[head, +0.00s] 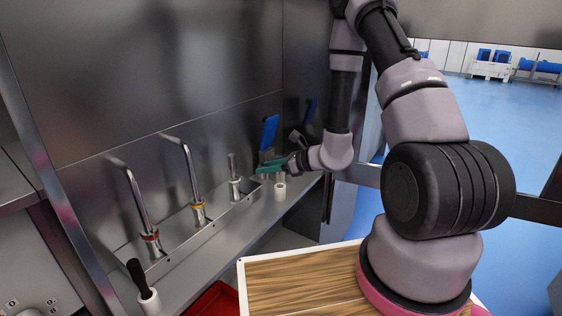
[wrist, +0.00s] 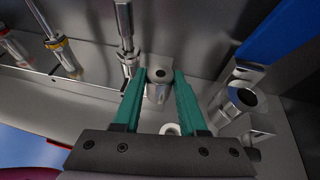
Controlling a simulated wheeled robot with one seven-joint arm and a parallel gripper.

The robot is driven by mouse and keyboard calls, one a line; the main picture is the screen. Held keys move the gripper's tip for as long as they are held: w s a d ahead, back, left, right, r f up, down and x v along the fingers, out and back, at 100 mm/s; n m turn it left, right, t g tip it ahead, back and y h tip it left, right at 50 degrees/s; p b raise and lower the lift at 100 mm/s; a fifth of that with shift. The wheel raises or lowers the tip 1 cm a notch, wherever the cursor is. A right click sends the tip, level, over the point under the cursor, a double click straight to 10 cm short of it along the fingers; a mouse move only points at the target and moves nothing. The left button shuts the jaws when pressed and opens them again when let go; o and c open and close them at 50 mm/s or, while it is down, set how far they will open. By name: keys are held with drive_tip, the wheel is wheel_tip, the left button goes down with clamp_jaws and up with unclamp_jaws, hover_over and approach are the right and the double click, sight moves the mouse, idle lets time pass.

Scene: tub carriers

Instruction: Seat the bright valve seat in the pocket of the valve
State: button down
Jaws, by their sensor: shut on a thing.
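My gripper (head: 270,166) has teal fingers and reaches over the steel ledge along the back wall. In the wrist view my gripper (wrist: 160,78) is shut on a small shiny metal piece (wrist: 158,92) with a dark opening on top, which looks like the bright valve seat. To its right in the wrist view stands a metal valve body (wrist: 226,112) with a round dark pocket, apart from the held piece. A blue handle (wrist: 272,32) rises behind it; this handle also shows in the head view (head: 269,132). In the head view the held piece is hard to make out.
A small white cup (head: 280,192) stands on the ledge below my gripper. Curved metal taps (head: 192,170) stand in a row to the left. A black-handled tool sits in a white holder (head: 148,302) at the front left. A wooden board (head: 290,285) and a red tub (head: 212,302) lie in front.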

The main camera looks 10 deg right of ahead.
drive_tip(key=w+d, duration=0.2)
drive_tip(key=w, duration=0.2)
drive_tip(key=w+d, duration=0.3)
drive_tip(key=w, duration=0.2)
drive_tip(key=w+d, duration=0.2)
drive_tip(key=w, duration=0.2)
drive_tip(key=shift+w+d, duration=0.15)
drive_tip(key=shift+d, duration=0.1)
drive_tip(key=f, duration=0.3)
drive_tip(key=shift+w+d, duration=0.15)
drive_tip(key=shift+w, duration=0.15)
drive_tip(key=shift+f, duration=0.25)
drive_tip(key=shift+f, duration=0.25)
